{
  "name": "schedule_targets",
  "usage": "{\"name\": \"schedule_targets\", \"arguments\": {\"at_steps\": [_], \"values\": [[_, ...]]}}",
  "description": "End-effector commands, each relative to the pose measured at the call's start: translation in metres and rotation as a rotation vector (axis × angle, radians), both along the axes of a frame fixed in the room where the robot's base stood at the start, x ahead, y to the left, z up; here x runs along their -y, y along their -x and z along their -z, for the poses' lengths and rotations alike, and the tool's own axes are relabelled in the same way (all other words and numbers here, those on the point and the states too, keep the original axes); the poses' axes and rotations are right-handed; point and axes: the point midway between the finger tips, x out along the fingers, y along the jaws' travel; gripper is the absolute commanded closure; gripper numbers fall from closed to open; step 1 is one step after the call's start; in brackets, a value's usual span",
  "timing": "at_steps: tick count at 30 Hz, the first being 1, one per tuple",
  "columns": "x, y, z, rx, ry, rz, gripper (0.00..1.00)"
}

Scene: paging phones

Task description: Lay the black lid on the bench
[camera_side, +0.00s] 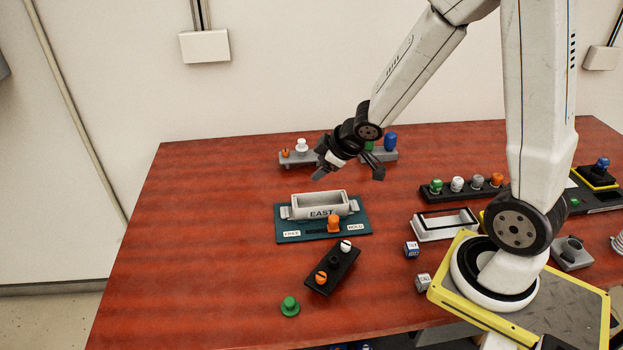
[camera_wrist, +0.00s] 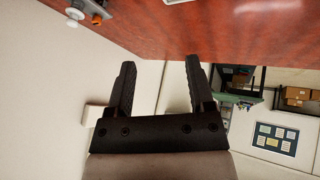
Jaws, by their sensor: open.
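My gripper (camera_side: 348,173) is open and empty above the back middle of the bench (camera_side: 200,220). In the wrist view, my gripper (camera_wrist: 160,63) shows its two black fingers apart with nothing between them. A black square piece with a blue knob (camera_side: 597,176) sits on a yellow-edged base at the far right; it looks like a lid, but I cannot be sure. I cannot tell which of these is the black lid. My gripper is well apart from both.
An open grey EAST box (camera_side: 320,206) stands on a teal plate (camera_side: 284,232), an orange knob in front. A white tray (camera_side: 445,225), small cubes (camera_side: 411,248) and a black knob rack (camera_side: 465,188) are right. A green knob (camera_side: 289,306) stands front. The bench's left side is clear.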

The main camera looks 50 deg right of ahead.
Motion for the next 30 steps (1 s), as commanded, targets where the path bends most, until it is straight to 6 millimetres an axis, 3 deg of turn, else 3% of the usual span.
{"name": "schedule_targets", "arguments": {"at_steps": [15, 21, 30], "values": [[-0.057, 0.090, -0.002, -0.337, -0.177, 0.371, 0.32], [-0.066, 0.103, -0.002, -0.385, -0.211, 0.404, 0.32], [-0.066, 0.103, -0.002, -0.386, -0.213, 0.406, 0.32]]}}
